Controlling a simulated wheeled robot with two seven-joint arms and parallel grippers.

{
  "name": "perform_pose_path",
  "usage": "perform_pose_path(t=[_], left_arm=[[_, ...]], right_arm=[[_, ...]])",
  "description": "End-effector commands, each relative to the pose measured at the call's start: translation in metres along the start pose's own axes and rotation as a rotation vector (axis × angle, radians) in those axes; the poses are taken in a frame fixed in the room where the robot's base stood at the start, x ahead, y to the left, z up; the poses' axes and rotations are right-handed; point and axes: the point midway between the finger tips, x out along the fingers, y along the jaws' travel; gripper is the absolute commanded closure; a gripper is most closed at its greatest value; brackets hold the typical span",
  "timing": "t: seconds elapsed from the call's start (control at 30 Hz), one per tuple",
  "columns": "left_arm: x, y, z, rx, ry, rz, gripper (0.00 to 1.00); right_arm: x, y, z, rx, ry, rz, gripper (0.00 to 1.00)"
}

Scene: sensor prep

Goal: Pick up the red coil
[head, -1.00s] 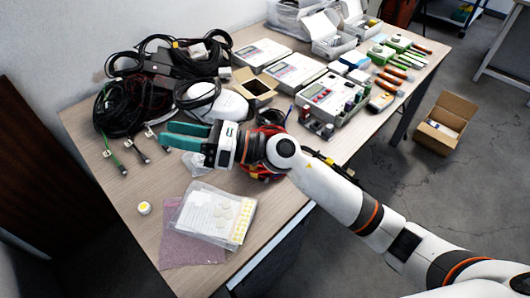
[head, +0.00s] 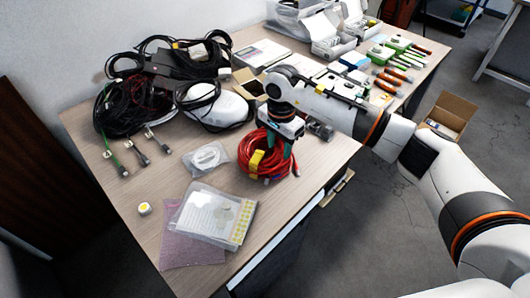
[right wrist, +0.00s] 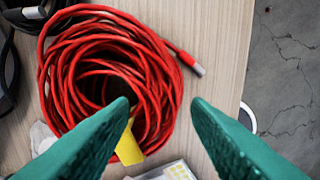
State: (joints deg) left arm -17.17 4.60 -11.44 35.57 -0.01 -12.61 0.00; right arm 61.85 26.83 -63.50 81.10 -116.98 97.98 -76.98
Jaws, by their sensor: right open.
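The red coil (head: 248,147) is a bundle of looped red cable with a yellow tag (head: 257,162), lying near the table's front edge. In the right wrist view the red coil (right wrist: 75,75) fills the left half, with a metal-tipped cable end at its right. My right gripper (head: 284,150) points down at the coil's right side, its fingers partly hidden in the head view. In the right wrist view the gripper (right wrist: 161,103) is open, left finger over the coil and tag, right finger over bare wood; the coil's right strands show between. My left gripper is not in view.
Black cables (head: 130,105) and a white device (head: 215,108) lie behind and left. A clear bag with a white cable (head: 206,158) and a bagged sheet (head: 212,215) lie nearby. Boxes and instruments fill the table's back. Bare wood (head: 165,180) shows at left.

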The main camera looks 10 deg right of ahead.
Motion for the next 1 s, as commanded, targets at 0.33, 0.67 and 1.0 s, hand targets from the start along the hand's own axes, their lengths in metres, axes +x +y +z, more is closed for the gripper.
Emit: perform_pose_path(t=[0.33,0.67,1.0], left_arm=[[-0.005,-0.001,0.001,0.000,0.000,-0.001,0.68],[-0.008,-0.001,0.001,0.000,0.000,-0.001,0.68],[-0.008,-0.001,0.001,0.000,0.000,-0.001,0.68]], right_arm=[[0.036,0.000,-0.002,0.000,0.005,-0.001,0.56],[0.076,0.001,-0.001,-0.001,0.003,0.002,0.56],[0.076,0.001,-0.001,-0.001,0.003,0.003,0.76]])
